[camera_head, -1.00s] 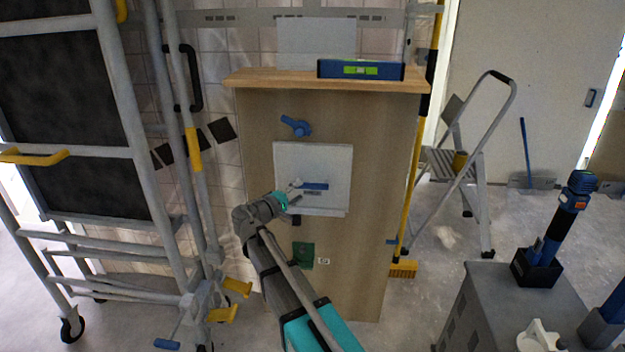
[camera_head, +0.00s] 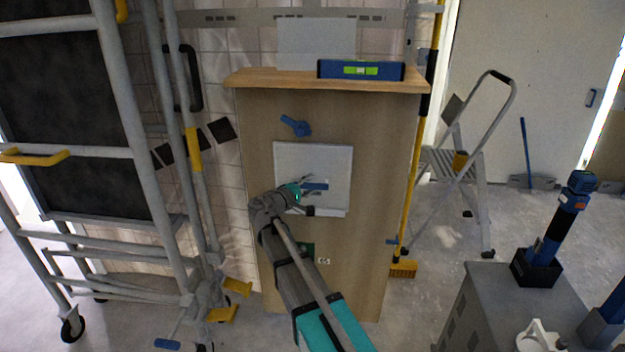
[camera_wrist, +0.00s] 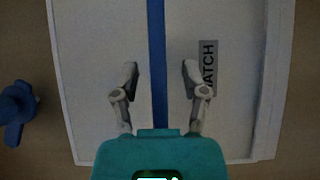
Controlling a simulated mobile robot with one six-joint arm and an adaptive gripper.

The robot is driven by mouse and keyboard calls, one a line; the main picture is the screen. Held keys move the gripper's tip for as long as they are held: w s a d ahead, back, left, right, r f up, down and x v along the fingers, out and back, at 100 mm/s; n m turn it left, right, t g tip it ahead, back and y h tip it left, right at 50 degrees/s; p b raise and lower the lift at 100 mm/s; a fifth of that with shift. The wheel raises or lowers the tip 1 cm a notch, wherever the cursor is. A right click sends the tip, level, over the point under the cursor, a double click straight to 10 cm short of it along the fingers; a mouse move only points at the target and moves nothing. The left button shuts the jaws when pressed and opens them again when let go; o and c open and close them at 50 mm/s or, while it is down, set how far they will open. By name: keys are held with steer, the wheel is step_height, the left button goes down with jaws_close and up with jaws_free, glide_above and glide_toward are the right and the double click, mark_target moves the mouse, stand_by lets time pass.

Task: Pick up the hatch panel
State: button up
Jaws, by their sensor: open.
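The hatch panel (camera_head: 330,165) is a white square panel on the front of a wooden cabinet, with a blue bar handle (camera_head: 316,186) across its middle. In the wrist view the panel (camera_wrist: 105,60) fills most of the picture, and the blue handle (camera_wrist: 157,60) runs up the middle beside a grey label reading "HATCH" (camera_wrist: 208,68). In the wrist view my gripper (camera_wrist: 158,78) is open, one finger on each side of the handle, with gaps showing. Depth to the handle is hard to tell.
A blue knob (camera_head: 296,126) sits on the cabinet above the panel; it also shows in the wrist view (camera_wrist: 18,108). A blue level (camera_head: 361,69) lies on the wooden top (camera_head: 285,80). Scaffolding (camera_head: 130,110) stands left, a stepladder (camera_head: 470,170) and grey cabinet (camera_head: 490,310) right.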

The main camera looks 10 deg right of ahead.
stand_by(0.4)
jaws_close()
